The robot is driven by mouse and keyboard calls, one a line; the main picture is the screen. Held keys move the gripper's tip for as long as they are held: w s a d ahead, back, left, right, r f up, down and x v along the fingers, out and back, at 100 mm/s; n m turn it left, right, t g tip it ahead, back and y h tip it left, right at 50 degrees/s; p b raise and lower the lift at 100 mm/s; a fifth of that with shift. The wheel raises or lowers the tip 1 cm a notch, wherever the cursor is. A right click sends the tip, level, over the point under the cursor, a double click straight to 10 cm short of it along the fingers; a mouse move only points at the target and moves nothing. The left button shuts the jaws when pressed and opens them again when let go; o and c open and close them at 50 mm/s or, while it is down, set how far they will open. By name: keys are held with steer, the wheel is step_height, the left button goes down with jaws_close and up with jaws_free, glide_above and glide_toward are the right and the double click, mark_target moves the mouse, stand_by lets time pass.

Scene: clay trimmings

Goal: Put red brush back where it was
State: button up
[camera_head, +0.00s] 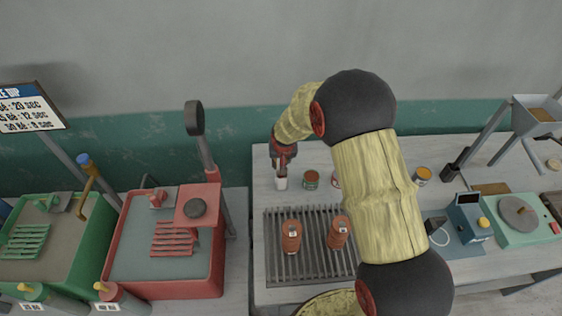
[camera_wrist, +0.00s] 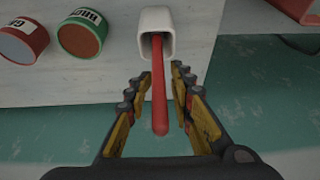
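The red brush (camera_wrist: 160,105) stands in a white square holder (camera_wrist: 157,19) in the wrist view; only its handle shows, and its lower end is hidden inside the holder. My gripper (camera_wrist: 162,78) is open, with one finger on each side of the handle and a visible gap to both. In the head view my gripper (camera_head: 284,158) is just above the white holder (camera_head: 281,184) at the back left of the grey table. I cannot make out the brush apart from the gripper there.
A can with a green label (camera_head: 311,180) stands right of the holder; another beyond it is partly hidden by my arm. A red basin (camera_head: 162,280) and a green basin (camera_head: 45,268) are at left.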

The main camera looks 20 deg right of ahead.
steer(key=shift+o, duration=0.2)
steer(key=s+d+f+v, duration=0.1)
steer(key=s+d+v, duration=0.1)
steer(key=v, duration=2.1)
steer(key=s+r+n, duration=0.1)
steer(key=s+r, duration=0.4)
steer(key=s, duration=0.8)
steer(key=s+r+n+t, duration=0.1)
steer(key=s+r, duration=0.5)
steer(key=s, duration=0.7)
steer(key=shift+a+y+p, duration=0.3)
steer(key=shift+y, duration=0.1)
steer(key=shift+s, duration=0.1)
